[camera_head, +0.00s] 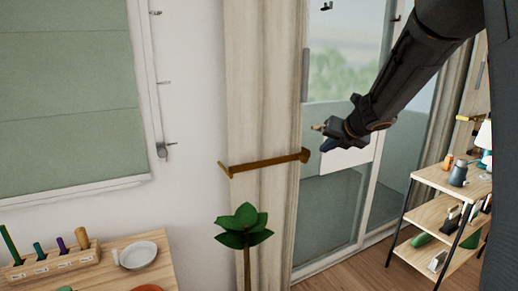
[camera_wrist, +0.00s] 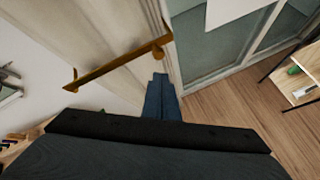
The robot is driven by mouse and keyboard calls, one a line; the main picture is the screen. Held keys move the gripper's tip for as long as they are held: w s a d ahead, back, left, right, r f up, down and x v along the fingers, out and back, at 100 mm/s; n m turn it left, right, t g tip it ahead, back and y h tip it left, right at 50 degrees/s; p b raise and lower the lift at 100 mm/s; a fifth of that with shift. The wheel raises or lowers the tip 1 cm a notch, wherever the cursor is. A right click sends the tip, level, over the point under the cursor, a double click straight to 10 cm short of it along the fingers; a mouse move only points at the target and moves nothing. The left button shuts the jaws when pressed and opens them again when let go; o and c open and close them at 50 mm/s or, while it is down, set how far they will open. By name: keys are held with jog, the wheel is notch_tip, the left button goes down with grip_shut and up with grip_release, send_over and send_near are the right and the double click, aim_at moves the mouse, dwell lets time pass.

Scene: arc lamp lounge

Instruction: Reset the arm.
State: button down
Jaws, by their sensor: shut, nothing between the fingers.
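My gripper (camera_head: 325,138) hangs at the end of my dark arm, which reaches in from the upper right in the head view. It is in the air in front of the curtain edge and the glass door, and holds nothing. In the wrist view my gripper (camera_wrist: 160,78) shows as two blue fingers side by side, closed together. A brass curtain tieback (camera_head: 265,163) lies below and left of my gripper in the head view. The tieback also shows in the wrist view (camera_wrist: 115,64), beyond and left of the fingertips.
A wooden shelf unit (camera_head: 440,182) with small items stands at the right. A wooden table (camera_head: 105,276) at the lower left bears a peg block (camera_head: 52,265) and a white plate (camera_head: 138,254). A green plant (camera_head: 243,228) stands before the curtain (camera_head: 262,80). Wooden floor (camera_wrist: 235,112) shows clear.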

jog(key=s+a+f+m+g+h, duration=0.1)
jog(key=s+f+m, duration=0.4)
jog(key=s+m, duration=0.6)
jog(key=s+a+f+m+g, duration=0.3)
jog(key=s+f+m, duration=0.3)
jog(key=s+m, duration=0.5)
jog(key=s+a+f+m+g+h, duration=0.1)
jog(key=s+f+m+g, duration=0.3)
jog(key=s+m, duration=0.7)
jog(key=s+a+f, duration=0.1)
jog(key=s+f, duration=0.1)
jog(key=s, duration=0.1)
jog(key=shift+s+m+g+h, duration=0.15)
jog(key=shift+m+g+h, duration=0.15)
jog(key=shift+m, duration=0.1)
